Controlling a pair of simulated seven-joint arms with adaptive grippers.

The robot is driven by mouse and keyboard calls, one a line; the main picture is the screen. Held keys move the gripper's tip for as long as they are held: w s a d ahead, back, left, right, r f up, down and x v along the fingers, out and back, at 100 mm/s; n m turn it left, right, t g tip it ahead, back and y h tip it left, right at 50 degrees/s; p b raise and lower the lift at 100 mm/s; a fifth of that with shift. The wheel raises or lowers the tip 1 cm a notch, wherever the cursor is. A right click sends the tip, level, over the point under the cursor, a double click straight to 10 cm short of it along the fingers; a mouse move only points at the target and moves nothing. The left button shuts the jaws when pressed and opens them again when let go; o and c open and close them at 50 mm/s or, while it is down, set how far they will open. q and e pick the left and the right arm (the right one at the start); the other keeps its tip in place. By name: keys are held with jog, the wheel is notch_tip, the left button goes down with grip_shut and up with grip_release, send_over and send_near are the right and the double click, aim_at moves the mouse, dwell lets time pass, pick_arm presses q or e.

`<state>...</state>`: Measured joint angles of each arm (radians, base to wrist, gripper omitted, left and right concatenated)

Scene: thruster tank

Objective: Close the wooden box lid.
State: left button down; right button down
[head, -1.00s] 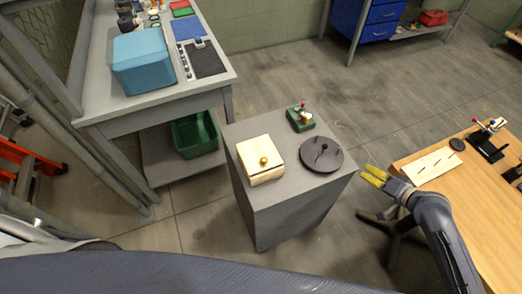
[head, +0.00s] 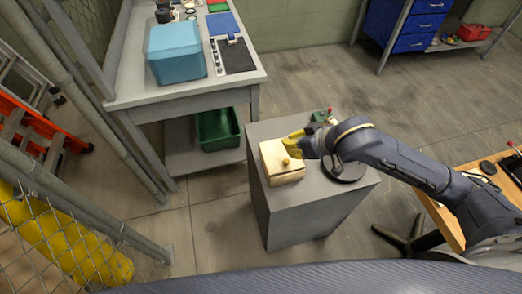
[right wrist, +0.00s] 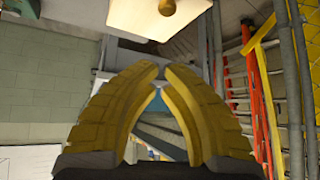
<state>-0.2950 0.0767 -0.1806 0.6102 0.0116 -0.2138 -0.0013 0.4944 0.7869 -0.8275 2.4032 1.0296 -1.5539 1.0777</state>
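The pale wooden box (head: 273,163) stands on the grey pedestal (head: 315,214) in the head view. Its lid lies over the top, with a thin dark line between lid and body at the front. A round gold knob (head: 291,163) sits on the lid. My right gripper (head: 294,143) is at the box's right rear side, close to the knob; I cannot tell if it touches. In the right wrist view the wooden lid (right wrist: 130,18) and its knob (right wrist: 167,7) show at the top, beyond the fingertips (right wrist: 162,70). The fingers are together and hold nothing. My left gripper is out of view.
A black disc (head: 343,175) lies on the pedestal's right side, partly behind my right arm. A green-based object (head: 321,116) is behind the gripper. A workbench with a blue bin (head: 175,54) stands left, a wooden table (head: 440,220) right. A fence is at lower left.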

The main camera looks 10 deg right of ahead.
jog(key=shift+a+r, duration=0.15)
jog(key=shift+a, duration=0.1)
jog(key=shift+w+a+f, duration=0.3)
jog(key=shift+w, duration=0.05)
send_over(276, 156)
jog(key=w+a, duration=0.1)
jog(key=w, duration=0.1)
notch_tip(276, 156, down, 7)
jog(key=shift+s+a+r, duration=0.1)
jog(key=shift+a+r, duration=0.05)
jog(key=shift+s+d, duration=0.7)
jog(key=shift+s, duration=0.2)
jog(key=shift+s+d+f, duration=0.35)
jog(key=shift+s+d, duration=0.15)
jog(key=shift+s, duration=0.2)
jog(key=shift+s, duration=0.15)
